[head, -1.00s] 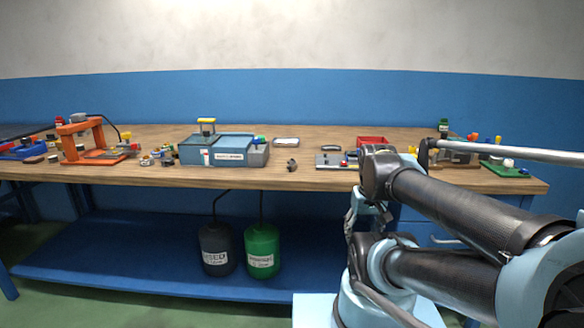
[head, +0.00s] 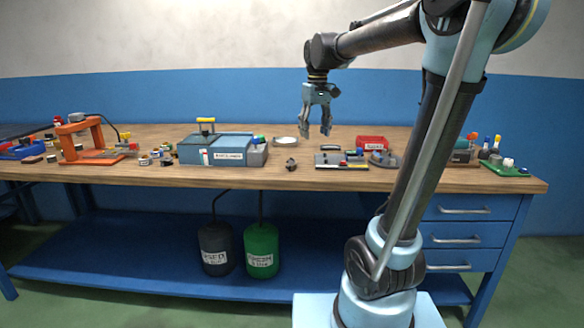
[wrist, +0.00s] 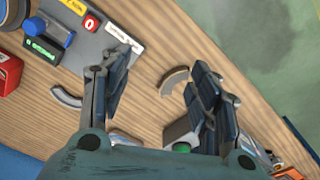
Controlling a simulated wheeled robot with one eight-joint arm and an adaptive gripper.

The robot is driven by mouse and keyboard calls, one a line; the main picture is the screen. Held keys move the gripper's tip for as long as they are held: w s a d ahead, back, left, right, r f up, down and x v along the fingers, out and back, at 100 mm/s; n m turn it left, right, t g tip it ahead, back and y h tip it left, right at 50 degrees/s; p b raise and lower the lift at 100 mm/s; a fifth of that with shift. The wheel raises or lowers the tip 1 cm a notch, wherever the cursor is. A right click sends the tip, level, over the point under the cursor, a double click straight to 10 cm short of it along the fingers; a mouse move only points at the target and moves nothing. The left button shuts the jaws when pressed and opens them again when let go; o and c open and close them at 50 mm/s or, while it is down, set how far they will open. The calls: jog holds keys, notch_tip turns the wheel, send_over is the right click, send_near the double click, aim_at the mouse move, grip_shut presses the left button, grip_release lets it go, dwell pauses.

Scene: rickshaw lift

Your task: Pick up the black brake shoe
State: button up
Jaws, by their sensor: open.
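A dark, curved piece that looks like the black brake shoe (head: 330,149) lies on the bench just behind a grey board. In the wrist view it shows left of the fingers as a dark grey arc (wrist: 66,97). A second curved piece, brownish grey (wrist: 174,80), lies between the fingers' lines of sight in the wrist view; in the head view it is a small dark lump (head: 291,164). My gripper (head: 317,131) is open, empty and pointing down above the bench, apart from both pieces. Its two fingers also show in the wrist view (wrist: 163,66).
The grey board (head: 342,161) and red bin (head: 372,142) stand to the right. A blue toolbox (head: 216,149) stands left, and a pale round dish (head: 285,141) lies behind. Bare wood (wrist: 130,97) lies between the two curved pieces.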

jog(key=w+a+r+n, duration=0.2)
jog(key=w+a+r, duration=0.2)
jog(key=w+a, duration=0.4)
send_over(290, 159)
jog(key=shift+g, duration=0.3)
notch_tip(290, 159, down, 11)
jog(key=shift+w+a+f, duration=0.1)
jog(key=shift+f, duration=0.1)
jog(key=shift+s+f, duration=0.2)
jog(key=shift+f, duration=2.95)
grip_shut()
